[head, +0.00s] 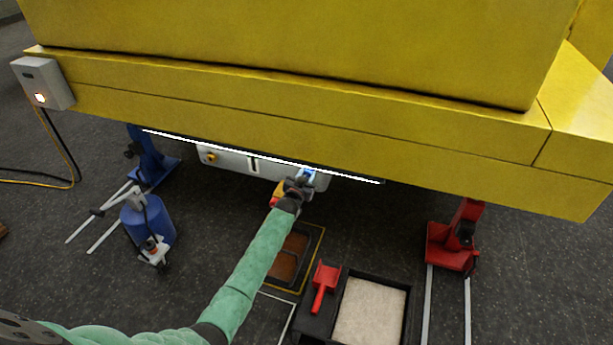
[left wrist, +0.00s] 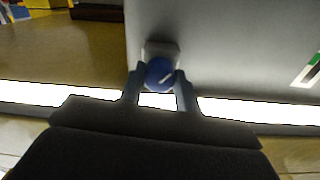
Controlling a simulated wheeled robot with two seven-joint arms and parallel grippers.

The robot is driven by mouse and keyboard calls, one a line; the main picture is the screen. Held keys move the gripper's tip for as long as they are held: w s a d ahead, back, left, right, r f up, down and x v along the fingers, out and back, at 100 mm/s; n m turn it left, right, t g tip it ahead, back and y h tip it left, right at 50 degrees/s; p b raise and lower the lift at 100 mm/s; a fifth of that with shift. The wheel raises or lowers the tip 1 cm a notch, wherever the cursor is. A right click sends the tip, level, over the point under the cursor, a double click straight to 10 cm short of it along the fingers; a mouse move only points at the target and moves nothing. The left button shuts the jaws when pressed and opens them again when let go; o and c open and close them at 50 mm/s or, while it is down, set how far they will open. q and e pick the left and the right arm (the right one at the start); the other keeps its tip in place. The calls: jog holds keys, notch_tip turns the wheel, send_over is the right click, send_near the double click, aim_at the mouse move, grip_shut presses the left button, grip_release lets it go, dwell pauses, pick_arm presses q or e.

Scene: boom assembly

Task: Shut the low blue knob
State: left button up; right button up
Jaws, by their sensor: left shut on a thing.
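The blue knob (left wrist: 159,72) is round with a pale line on its face, and it sits on a light square mount on the grey panel. In the left wrist view my left gripper (left wrist: 160,82) has one finger on each side of the knob and is shut on it. In the head view the left gripper (head: 303,182) reaches up to the right part of the white-grey panel (head: 232,163) under the yellow boom. A bit of blue (head: 309,172) shows just beyond the fingers there. My right gripper is not in view.
The large yellow boom (head: 330,120) overhangs the panel, with a bright light strip (head: 350,176) along its lower edge. Below stand a blue drum (head: 150,222), a red scoop (head: 323,283), a sand tray (head: 371,310) and a red stand (head: 451,245).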

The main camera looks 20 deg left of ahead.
pick_arm(q)
jog(key=o, duration=1)
jog(key=shift+s+a, duration=0.15)
jog(key=shift+s, duration=1.85)
jog(key=shift+s+a, duration=0.15)
jog(key=shift+s, duration=1.8)
